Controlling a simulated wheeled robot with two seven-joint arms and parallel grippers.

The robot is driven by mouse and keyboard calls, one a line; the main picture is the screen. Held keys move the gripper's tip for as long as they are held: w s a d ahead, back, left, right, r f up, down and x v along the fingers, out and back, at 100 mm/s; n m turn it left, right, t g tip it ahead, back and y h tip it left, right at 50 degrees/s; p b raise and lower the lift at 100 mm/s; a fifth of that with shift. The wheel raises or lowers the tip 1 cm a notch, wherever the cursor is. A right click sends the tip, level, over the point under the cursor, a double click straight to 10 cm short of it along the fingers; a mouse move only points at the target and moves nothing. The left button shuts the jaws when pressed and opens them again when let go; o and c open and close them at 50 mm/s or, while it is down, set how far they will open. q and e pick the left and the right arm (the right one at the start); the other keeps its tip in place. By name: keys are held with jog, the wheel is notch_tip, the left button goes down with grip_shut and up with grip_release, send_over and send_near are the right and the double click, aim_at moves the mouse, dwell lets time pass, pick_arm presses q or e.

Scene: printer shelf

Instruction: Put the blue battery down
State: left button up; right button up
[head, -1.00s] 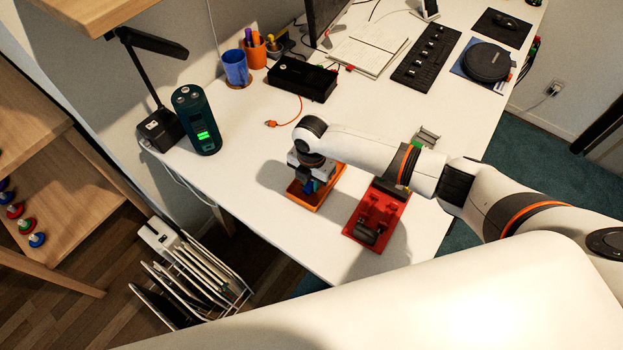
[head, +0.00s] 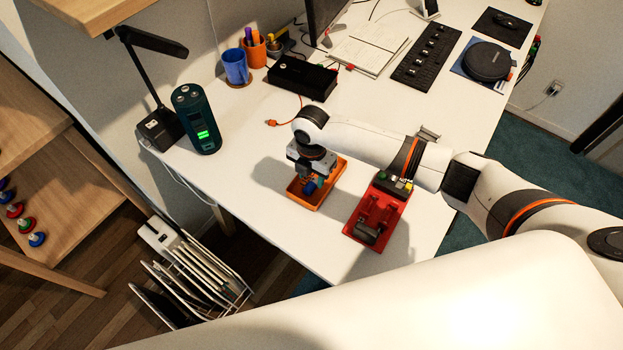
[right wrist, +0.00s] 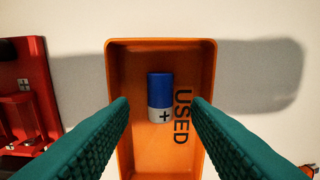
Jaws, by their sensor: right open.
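In the head view the tray (head: 298,198) stands near the table's front edge, and the battery (head: 310,188) shows partly under my right gripper (head: 313,178). In the right wrist view the green-padded fingers of my right gripper (right wrist: 160,115) are spread apart on both sides of the battery, with gaps to it. My left gripper is not in view.
A red holder (head: 375,212) with a dark cylinder stands right of the tray; it shows at the left in the right wrist view (right wrist: 40,95). A dark green device (head: 197,120) with a lit green display stands at the table's left. The white table between is mostly clear.

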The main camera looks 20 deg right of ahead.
aim_at(311, 184)
notch_tip(311, 184, up, 10)
jog(key=shift+f+b, duration=0.2)
jog(key=shift+b, duration=0.25)
